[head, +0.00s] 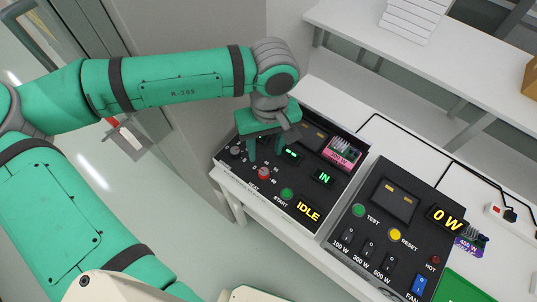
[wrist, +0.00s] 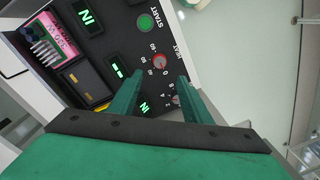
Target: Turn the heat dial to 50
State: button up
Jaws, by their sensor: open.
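The heat dial (head: 263,173) is a small round red knob with a pale scale, on the black left panel above the START button. It also shows in the wrist view (wrist: 160,63), just beyond the fingertips and in line with the gap between them. Its setting is too small to read surely. My gripper (head: 265,157) is above the panel, fingers pointing down beside the dial. In the wrist view my gripper (wrist: 159,78) is open, with nothing between the fingers. I cannot tell how far the tips are above the panel.
A grey knob (head: 236,151) is left of the dial. The green START button (head: 287,194) and lit IDLE display (head: 308,213) are to its right. A pink box (head: 342,154) stands at the panel's back. A second black panel (head: 378,232) with switches is further right.

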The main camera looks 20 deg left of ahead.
aim_at(264, 171)
jog(key=f, duration=1)
jog(key=shift+s+a+f, duration=0.1)
jog(key=shift+s+f, duration=0.1)
jog(key=shift+f, duration=0.15)
jog(key=c, duration=1)
